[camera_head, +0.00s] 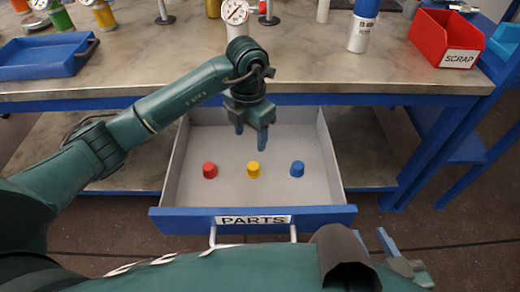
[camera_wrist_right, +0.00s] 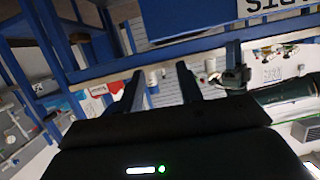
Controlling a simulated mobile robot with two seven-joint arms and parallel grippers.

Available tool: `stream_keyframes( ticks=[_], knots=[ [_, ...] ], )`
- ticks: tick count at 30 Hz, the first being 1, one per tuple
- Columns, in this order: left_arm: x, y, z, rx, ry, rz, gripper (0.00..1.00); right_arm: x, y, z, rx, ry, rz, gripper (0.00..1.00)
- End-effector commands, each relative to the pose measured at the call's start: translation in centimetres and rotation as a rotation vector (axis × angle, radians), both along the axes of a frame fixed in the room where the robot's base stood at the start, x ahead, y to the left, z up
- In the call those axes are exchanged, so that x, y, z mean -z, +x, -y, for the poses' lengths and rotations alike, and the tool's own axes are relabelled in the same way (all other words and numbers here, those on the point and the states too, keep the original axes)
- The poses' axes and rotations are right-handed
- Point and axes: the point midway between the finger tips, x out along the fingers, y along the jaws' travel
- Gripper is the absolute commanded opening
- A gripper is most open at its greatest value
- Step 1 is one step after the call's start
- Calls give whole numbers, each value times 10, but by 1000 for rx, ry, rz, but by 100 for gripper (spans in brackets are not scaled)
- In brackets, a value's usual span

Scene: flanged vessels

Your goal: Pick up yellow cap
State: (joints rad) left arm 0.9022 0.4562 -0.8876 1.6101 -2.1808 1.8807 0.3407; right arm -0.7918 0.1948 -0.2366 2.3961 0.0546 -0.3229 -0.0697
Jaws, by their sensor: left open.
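The yellow cap (camera_head: 253,170) stands on the floor of the open PARTS drawer (camera_head: 335,214), between a red cap (camera_head: 209,170) and a blue cap (camera_head: 297,169). My left gripper (camera_head: 251,140) is over the drawer, pointing down, just above the yellow cap in the picture. Its fingers are apart with nothing between them, and it does not appear to touch the cap. My right gripper (camera_wrist_right: 159,70) shows in the right wrist view with its two fingers apart and empty. It is away from the drawer and the caps.
The drawer walls surround the caps, and the bench top (camera_head: 300,70) lies behind and above. A blue tray (camera_head: 45,57) is at the left, a red SCRAP bin (camera_head: 440,38) at the right. A white and blue cylinder (camera_head: 362,28) and pressure gauges (camera_head: 235,11) stand on the bench.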

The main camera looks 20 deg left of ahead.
Motion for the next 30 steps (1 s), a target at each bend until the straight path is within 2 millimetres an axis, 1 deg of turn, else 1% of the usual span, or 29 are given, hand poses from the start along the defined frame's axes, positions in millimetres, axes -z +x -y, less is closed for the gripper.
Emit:
stream_keyframes(
  ticks=[4, 9, 12, 22, 27, 30],
  knots=[
    [18, -1, 0, -1, 0, -4, 57, 5, 1, -1, -5, -6, -1, 36],
    [52, -1, 0, -2, 0, -4, 57, 11, 2, -3, -15, -19, -2, 36],
    [68, -1, 1, -1, -1, -4, 57, 14, 3, -4, -21, -26, -4, 36],
    [91, 1, 2, -1, -1, -3, 57, 20, 3, -6, -29, -39, -5, 36],
    [117, 2, 5, -1, -2, -5, 57, 28, 4, -7, -37, -53, -8, 36],
    [129, 2, 5, -1, -2, -3, 57, 32, 5, -9, -43, -61, -13, 36]
  ],
)
